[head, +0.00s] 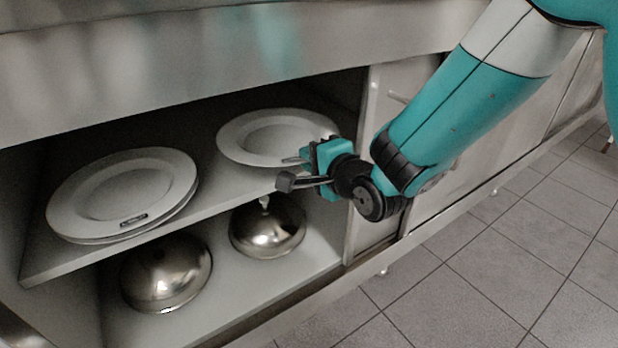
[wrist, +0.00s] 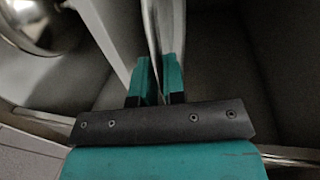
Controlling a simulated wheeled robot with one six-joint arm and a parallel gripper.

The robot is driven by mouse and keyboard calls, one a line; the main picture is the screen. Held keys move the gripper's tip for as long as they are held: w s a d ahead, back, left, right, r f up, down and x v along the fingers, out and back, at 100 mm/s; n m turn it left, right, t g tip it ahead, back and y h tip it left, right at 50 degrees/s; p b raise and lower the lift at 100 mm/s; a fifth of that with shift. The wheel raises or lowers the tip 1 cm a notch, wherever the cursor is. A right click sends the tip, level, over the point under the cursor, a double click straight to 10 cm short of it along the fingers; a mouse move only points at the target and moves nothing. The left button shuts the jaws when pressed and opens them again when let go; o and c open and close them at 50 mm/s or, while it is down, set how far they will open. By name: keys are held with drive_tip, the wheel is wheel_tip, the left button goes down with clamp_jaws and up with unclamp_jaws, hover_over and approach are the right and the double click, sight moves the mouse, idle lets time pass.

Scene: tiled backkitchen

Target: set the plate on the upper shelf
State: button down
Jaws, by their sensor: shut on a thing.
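A white plate (head: 232,140) with a wide rim lies roughly level over the right part of the upper shelf (head: 200,212) in the head view. My gripper (head: 306,160) is shut on the near right side of its rim. In the wrist view the plate (wrist: 163,25) shows nearly edge-on, between the teal fingers of my gripper (wrist: 158,82). It is close to the shelf board; I cannot tell whether it touches. My gripper hides a little of the rim.
Stacked white plates (head: 120,190) stand on the left of the upper shelf. Two shiny metal domes (head: 165,275) (head: 268,232) are on the lower shelf (head: 235,290). A cabinet door panel (head: 385,95) borders the opening on the right.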

drive_tip(key=shift+a+f+b, duration=0.1)
drive_tip(key=shift+f+b, duration=0.65)
drive_tip(key=shift+f, duration=0.9)
drive_tip(key=shift+f, duration=0.1)
drive_tip(key=c, duration=1.6)
unclamp_jaws()
drive_tip(key=shift+f, duration=0.15)
drive_tip(key=shift+c, duration=0.2)
drive_tip(key=o, duration=0.5)
drive_tip(key=shift+s, duration=0.1)
drive_tip(key=shift+c, duration=0.2)
